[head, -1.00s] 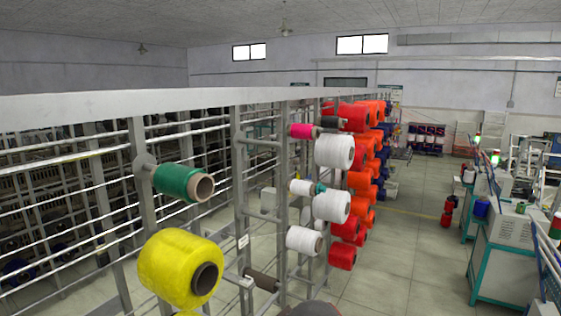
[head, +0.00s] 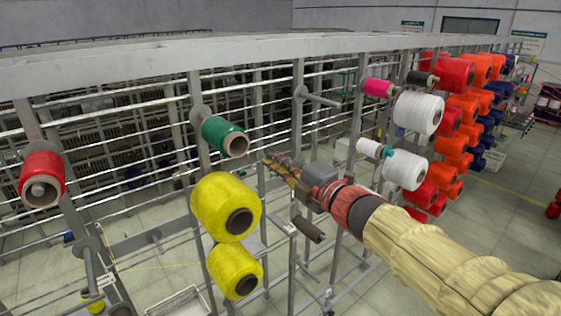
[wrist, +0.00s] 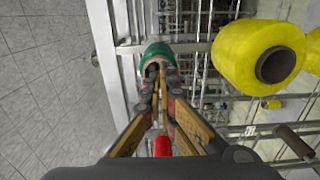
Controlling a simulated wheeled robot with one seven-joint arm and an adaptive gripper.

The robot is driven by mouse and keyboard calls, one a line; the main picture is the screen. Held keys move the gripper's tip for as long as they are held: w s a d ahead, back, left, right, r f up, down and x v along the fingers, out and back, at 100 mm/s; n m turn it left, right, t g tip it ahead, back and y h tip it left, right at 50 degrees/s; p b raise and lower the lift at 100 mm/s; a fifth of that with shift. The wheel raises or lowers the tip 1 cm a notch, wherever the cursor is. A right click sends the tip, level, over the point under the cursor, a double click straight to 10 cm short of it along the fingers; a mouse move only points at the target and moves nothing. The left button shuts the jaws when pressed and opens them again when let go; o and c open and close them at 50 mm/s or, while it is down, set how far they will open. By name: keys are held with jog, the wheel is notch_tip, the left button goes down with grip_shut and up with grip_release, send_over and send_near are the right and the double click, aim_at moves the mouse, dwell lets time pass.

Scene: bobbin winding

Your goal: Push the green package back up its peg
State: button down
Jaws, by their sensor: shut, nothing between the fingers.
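The green package (head: 225,137) sits on a peg of the grey rack, below the top rail, its open brown core end facing out toward the lower right. A round disc shows at the peg's post end behind it; the peg itself is mostly hidden. My gripper (head: 272,163) is shut and empty, to the right of the package and a little lower. In the wrist view, the green package (wrist: 158,50) is straight ahead of my fingertips (wrist: 162,80), which overlap its open end. Whether they touch cannot be told.
Yellow packages (head: 222,208) hang just below the green one. A red package (head: 42,180) hangs at the far left. An empty peg (head: 318,98) juts out to the right, and white packages (head: 418,112) hang beyond it. The rack's top rail (head: 130,58) runs above.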

send_near(245, 141)
jog(key=shift+x, duration=1.85)
jog(key=shift+f, duration=0.1)
jog(key=shift+w, duration=0.15)
jog(key=shift+b+x, duration=0.6)
jog(key=shift+x, duration=3.5)
jog(key=shift+d, duration=0.1)
